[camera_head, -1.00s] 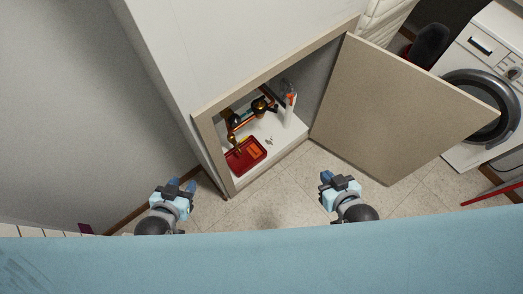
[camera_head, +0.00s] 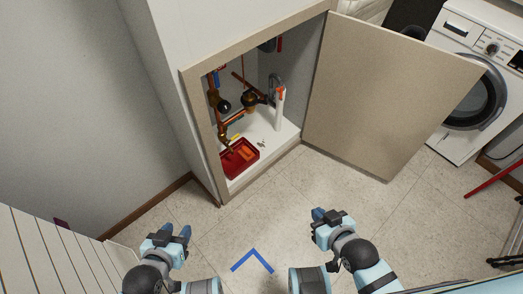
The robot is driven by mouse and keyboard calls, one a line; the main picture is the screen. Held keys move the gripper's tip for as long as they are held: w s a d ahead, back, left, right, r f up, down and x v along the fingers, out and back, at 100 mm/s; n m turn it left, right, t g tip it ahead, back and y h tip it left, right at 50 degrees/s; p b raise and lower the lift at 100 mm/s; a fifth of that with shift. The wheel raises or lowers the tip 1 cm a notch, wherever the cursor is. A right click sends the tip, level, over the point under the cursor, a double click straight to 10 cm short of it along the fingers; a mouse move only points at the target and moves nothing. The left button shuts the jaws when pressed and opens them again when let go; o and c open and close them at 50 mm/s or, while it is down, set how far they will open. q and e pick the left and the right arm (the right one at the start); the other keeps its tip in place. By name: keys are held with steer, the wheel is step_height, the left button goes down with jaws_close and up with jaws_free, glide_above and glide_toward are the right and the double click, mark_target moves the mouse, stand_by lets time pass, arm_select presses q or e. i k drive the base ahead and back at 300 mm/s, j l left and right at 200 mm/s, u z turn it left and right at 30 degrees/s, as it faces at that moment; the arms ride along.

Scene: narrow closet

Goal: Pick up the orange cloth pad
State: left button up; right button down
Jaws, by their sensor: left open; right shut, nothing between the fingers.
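A red tray (camera_head: 232,174) lies on the white floor of the open closet, near its front left. An orange-red flat patch (camera_head: 244,155) shows inside the tray and may be the orange cloth pad; I cannot make out its edges clearly. My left gripper (camera_head: 177,232) is open and empty, above the floor in front of the closet and to the left. My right gripper (camera_head: 321,214) is shut with nothing in it, above the floor in front of the closet and to the right. Both are well apart from the tray.
Copper pipes (camera_head: 228,125) and a white bottle (camera_head: 280,109) with an orange top stand in the closet. The closet door (camera_head: 390,95) is swung open to the right. A washing machine (camera_head: 470,80) stands at the far right. The tiled floor ahead is clear, with a blue chevron mark (camera_head: 252,258).

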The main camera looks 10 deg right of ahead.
mark_target(244, 152)
steer(key=i+l, duration=0.25)
steer(key=i+l+u, duration=0.7)
steer(key=k+l, duration=0.05)
